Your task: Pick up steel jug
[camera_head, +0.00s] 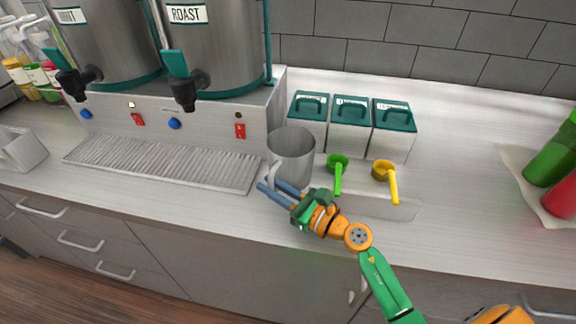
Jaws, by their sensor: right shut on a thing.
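The steel jug (291,155) is a grey, open-topped cylinder with a handle on its front left side. It is upright at the right end of the drip tray; whether its base touches the counter is hard to tell. My right gripper (272,187) reaches in from the lower right, with its blue fingers shut on the jug's handle. The fingers hide part of the handle. My left gripper is not in view.
A dispenser with two steel urns (212,45) and a slatted drip tray (165,163) stands left. Green-lidded canisters (348,137) stand behind right. A green scoop (337,165) and a yellow scoop (384,171) lie right of the jug.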

